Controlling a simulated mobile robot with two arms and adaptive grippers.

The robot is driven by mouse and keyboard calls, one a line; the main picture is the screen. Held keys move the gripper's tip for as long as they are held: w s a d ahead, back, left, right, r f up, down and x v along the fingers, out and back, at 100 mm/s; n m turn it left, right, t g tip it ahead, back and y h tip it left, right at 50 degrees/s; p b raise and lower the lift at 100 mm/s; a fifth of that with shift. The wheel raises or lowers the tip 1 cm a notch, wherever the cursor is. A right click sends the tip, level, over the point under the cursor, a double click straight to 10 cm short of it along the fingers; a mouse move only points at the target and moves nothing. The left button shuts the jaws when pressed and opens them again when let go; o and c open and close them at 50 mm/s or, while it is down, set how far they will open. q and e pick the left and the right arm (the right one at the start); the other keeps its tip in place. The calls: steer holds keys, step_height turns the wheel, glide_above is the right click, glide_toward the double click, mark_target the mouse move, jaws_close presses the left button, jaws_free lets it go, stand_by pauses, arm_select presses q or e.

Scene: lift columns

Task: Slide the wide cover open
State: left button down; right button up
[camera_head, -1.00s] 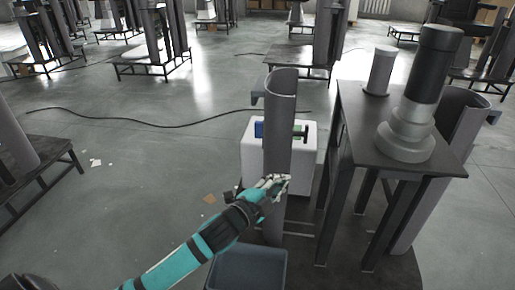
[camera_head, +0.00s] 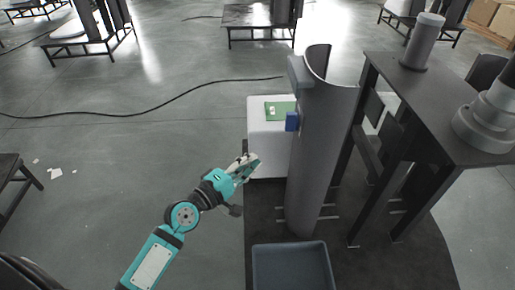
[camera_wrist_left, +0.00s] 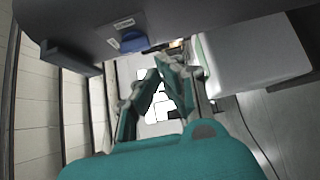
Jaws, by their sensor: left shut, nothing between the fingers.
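The wide cover is most likely the tall grey curved panel (camera_head: 320,150) standing upright right of the white box (camera_head: 268,165) in the head view. In the left wrist view the grey panel (camera_wrist_left: 200,12) fills the top edge. A blue piece (camera_head: 292,121) shows at the panel's left edge, and a blue part (camera_wrist_left: 133,41) shows beside it in the wrist view. My left gripper (camera_head: 252,164) is shut and empty, left of the panel and in front of the white box. Its fingertips (camera_wrist_left: 163,68) look apart from the panel. My right gripper is not in view.
A green plate (camera_head: 279,110) lies on the white box. A blue-grey bin (camera_head: 291,248) stands in front of the panel. A dark table (camera_head: 420,95) with grey cylinders stands to the right. The floor at left is open, crossed by a black cable (camera_head: 170,97).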

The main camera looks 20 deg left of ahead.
arm_select(q)
steer(key=w+d, duration=0.7)
steer(key=w, duration=0.2)
steer(key=shift+w+d, duration=0.15)
steer(key=shift+w, duration=0.25)
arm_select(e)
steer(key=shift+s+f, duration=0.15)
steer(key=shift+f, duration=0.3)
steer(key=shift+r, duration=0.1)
arm_select(q)
steer(key=shift+w+d+p, duration=0.25)
steer(key=shift+d+p, duration=0.05)
steer(key=shift+d, duration=0.25)
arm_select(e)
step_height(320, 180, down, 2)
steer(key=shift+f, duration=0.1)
